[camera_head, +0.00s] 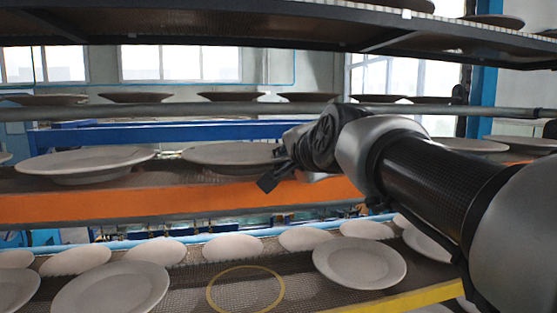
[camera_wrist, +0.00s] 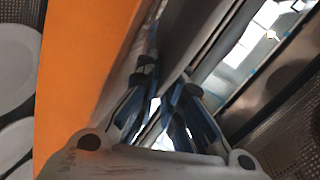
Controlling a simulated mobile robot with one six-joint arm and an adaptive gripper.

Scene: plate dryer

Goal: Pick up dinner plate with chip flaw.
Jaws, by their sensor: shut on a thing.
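A grey dinner plate (camera_head: 225,153) lies on the middle shelf in the head view, its right edge hidden behind my gripper (camera_head: 275,172). In the wrist view my gripper (camera_wrist: 163,75) has its two fingers close together on a grey edge-on band, which appears to be the plate's rim (camera_wrist: 180,45). The plate looks level and close to the shelf; I cannot tell whether it touches it. I cannot make out a chip on any plate.
Another plate (camera_head: 85,163) lies to the left on the middle shelf, which has an orange front beam (camera_head: 170,203). A grey rail (camera_head: 130,111) crosses above. The lower shelf holds several plates and a yellow ring (camera_head: 245,268). An upper shelf (camera_head: 250,25) hangs overhead.

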